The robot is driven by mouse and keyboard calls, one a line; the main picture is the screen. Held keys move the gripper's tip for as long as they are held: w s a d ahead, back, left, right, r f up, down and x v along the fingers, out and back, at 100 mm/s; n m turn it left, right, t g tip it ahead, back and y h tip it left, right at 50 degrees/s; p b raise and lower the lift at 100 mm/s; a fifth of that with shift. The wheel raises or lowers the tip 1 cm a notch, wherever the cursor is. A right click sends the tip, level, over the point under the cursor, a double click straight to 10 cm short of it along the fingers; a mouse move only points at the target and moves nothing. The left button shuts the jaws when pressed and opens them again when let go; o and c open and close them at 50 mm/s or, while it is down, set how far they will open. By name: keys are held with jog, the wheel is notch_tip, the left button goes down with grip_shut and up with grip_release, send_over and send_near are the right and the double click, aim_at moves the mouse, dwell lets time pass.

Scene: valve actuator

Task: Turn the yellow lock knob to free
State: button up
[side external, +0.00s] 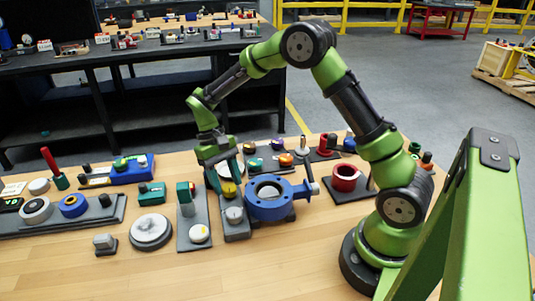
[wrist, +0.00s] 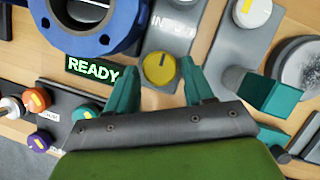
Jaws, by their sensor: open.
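In the wrist view the teal fingertips of my gripper (wrist: 159,72) are open, one on each side of the knob. I cannot tell whether they touch it. The blue valve body (side external: 268,198) stands beside the plate and shows at the top left of the wrist view (wrist: 92,25).
A READY display (wrist: 92,70) lies left of the knob. A large grey disc (side external: 151,230) and a red ring (side external: 345,177) stand nearby. The front of the table (side external: 190,280) is clear.

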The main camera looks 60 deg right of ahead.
jog(key=v, duration=1.6)
jog(key=shift+w+r, duration=0.1)
jog(key=s+a+r+t, duration=0.2)
jog(key=s+t, duration=0.3)
jog(key=s, duration=0.6)
jog(key=s+a+r+t, duration=0.1)
jog(key=s+r+t, duration=0.1)
jog(key=s+t, duration=0.4)
jog(key=s, duration=0.5)
jog(key=shift+s+a+y, duration=0.2)
jog(key=shift+a+y, duration=0.1)
jog(key=shift+a, duration=0.05)
